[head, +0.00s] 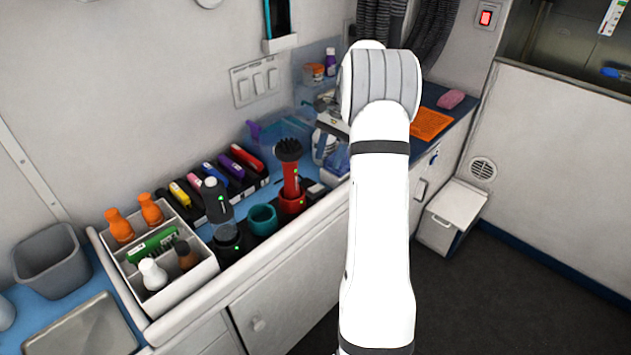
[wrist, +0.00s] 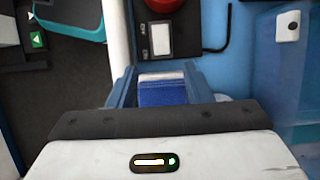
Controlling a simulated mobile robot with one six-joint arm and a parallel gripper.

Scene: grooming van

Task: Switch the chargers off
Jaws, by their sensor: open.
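In the head view, a red charger stand (head: 291,203) holds a red-handled device with a black brush-like head (head: 288,150); green lights show there. My arm hides the gripper in the head view.
A white caddy (head: 180,290) with bottles stands left of the chargers. A wall plate with switches (head: 257,80) and a lit red wall switch (head: 485,18) are on the walls. Clear tubs (head: 280,135) stand behind.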

